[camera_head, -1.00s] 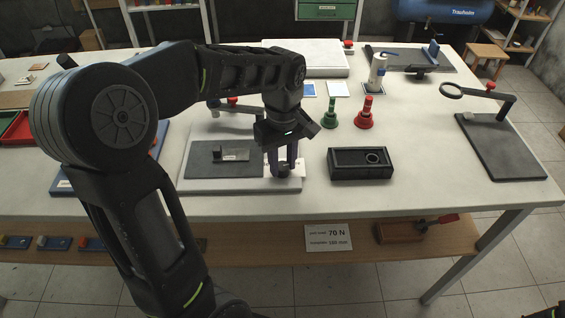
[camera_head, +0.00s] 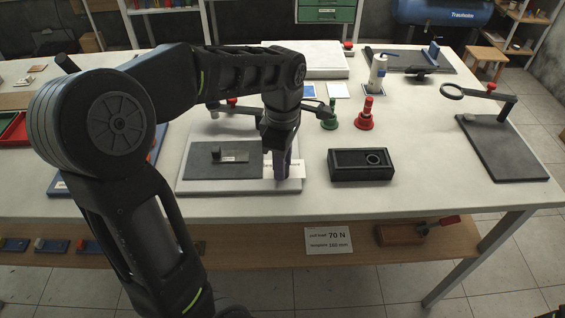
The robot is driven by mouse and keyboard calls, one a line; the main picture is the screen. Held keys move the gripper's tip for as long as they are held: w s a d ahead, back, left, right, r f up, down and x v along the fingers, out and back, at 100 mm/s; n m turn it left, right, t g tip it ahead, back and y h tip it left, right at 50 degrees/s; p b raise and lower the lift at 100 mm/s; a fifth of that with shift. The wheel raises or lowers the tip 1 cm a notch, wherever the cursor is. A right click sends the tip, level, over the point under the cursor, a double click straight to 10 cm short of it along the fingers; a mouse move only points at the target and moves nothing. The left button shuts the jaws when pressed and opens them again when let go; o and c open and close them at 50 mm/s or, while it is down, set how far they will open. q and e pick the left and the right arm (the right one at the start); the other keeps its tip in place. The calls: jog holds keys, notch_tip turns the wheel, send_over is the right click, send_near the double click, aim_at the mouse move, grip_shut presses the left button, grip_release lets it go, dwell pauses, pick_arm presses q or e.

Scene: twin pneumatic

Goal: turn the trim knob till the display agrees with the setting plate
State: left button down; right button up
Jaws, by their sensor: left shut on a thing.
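My left gripper (camera_head: 281,185) points straight down over the front right of a light grey base board (camera_head: 240,187). Its fingers are seen edge-on and are shut on a small dark knob, which they now hide. A white label (camera_head: 297,170) beside the fingers is partly covered, and its print is too small to read. A dark grey plate (camera_head: 205,171) on the board carries a small block with a pale face (camera_head: 235,157); I cannot read any value there. A white card (camera_head: 328,240) below the table edge shows 70 N and 160 mm.
A black box (camera_head: 345,172) with a round ring on top stands right of the board. Green (camera_head: 329,122) and red (camera_head: 364,120) handled pieces stand behind it. A magnifier stand (camera_head: 505,150) is at the right. The front right tabletop is clear.

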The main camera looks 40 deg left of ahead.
dwell(0.4)
pick_arm(q)
jog(key=c, duration=1.1)
grip_release()
notch_tip(320, 180, up, 8)
jog(key=shift+f, duration=0.1)
